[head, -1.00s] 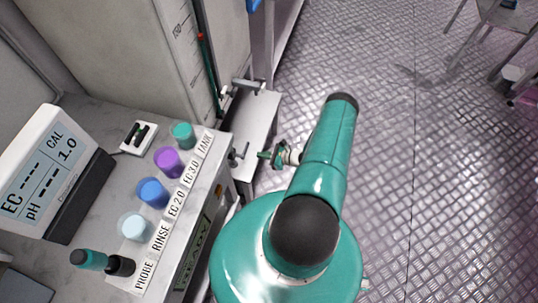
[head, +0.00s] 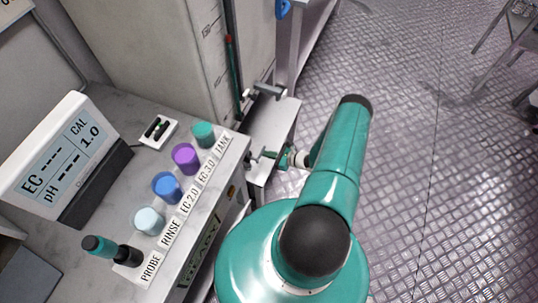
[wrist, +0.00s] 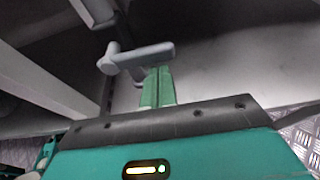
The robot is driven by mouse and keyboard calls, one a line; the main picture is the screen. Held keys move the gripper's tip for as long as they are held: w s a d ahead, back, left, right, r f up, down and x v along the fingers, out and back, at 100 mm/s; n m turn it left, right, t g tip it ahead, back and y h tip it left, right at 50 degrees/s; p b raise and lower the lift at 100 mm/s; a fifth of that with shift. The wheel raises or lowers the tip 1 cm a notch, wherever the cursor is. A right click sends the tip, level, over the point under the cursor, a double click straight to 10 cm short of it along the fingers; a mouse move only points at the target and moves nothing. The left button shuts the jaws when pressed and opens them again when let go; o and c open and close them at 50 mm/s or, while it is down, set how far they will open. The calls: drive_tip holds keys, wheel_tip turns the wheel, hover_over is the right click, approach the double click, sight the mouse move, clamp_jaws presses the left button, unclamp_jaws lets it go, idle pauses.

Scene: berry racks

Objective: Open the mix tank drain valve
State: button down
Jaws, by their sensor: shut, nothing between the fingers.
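A grey lever-handled valve (head: 254,160) sticks out at the bench's right end, below the tank. In the wrist view a grey lever handle (wrist: 140,57) on a round pivot lies across the fingertips. My gripper (head: 266,155) is shut and empty, with its green fingers pointing left at this lower valve. In the wrist view the fingertips (wrist: 157,82) are at the lever's near edge; whether they touch it I cannot tell. A second grey-handled valve (head: 267,90) sits higher, by the foot of the pale mix tank (head: 165,55). No label shows on either valve.
A marked sight tube (head: 233,75) runs up the tank. The bench on the left holds a meter (head: 68,160), coloured cups (head: 186,157) and a probe (head: 112,250) beside labels. A grey shelf (head: 272,125) lies between the valves. Patterned metal floor (head: 400,170) is open on the right.

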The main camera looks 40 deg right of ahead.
drive_tip(key=shift+d+r+n, duration=0.1)
drive_tip(key=shift+r+n, duration=0.3)
drive_tip(key=shift+n, duration=0.2)
idle(0.3)
drive_tip(key=s+a+r+n+t+h, duration=0.1)
drive_tip(key=a+r+n+t+h, duration=0.2)
drive_tip(key=r+n, duration=0.3)
drive_tip(key=shift+s+a+n+t, duration=0.15)
drive_tip(key=shift+s+n+t, duration=0.45)
drive_tip(key=shift+n, duration=1.8)
drive_tip(key=shift+w+a+r, duration=0.1)
drive_tip(key=shift+a+r, duration=0.05)
drive_tip(key=s+d, duration=0.5)
drive_tip(key=s, duration=0.2)
drive_tip(key=shift+s+d, duration=0.25)
drive_tip(key=shift+s, duration=0.15)
